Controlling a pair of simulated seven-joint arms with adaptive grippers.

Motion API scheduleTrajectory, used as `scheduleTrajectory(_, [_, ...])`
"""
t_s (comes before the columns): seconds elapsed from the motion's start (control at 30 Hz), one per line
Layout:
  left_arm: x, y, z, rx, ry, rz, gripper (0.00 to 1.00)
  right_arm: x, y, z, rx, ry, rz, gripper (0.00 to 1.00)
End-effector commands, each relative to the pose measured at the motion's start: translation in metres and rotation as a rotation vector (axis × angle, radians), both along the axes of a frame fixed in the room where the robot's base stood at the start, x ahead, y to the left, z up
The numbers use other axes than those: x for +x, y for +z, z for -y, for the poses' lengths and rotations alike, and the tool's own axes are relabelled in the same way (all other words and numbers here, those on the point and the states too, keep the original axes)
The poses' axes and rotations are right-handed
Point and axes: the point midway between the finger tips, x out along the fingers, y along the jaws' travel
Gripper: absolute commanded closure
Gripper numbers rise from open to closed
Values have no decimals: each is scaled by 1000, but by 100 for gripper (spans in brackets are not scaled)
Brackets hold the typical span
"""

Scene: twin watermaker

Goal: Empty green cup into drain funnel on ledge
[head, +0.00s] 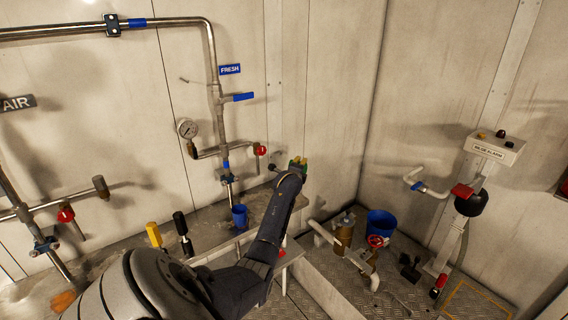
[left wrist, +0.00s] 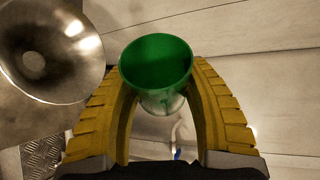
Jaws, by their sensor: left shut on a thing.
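The green cup (left wrist: 157,62) is held between the two yellow fingers of my left gripper (left wrist: 160,100) in the left wrist view. Its mouth faces the camera and its inside is dark, so I cannot tell what it contains. In the head view the left gripper (head: 298,162) is small, near the back wall, with a bit of green at its tip. A grey metal funnel (left wrist: 75,75) with a round hole lies left of the cup in the left wrist view, apart from it. I cannot make out the funnel in the head view. My right gripper is not in view.
A blue cup (head: 239,217), a yellow-handled item (head: 154,234) and a black-handled item (head: 182,224) stand on the ledge (head: 210,232). Pipes with a gauge (head: 187,129) and valves run along the wall. A blue bucket (head: 380,223) stands on the floor to the right.

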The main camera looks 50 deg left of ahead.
Motion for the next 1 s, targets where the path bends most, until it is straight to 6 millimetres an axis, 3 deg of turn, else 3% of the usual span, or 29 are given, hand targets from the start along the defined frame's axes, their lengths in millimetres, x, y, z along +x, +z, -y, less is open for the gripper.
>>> scheduleTrajectory(1.0, [-7,1,-5,-76,0,116,82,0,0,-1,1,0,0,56])
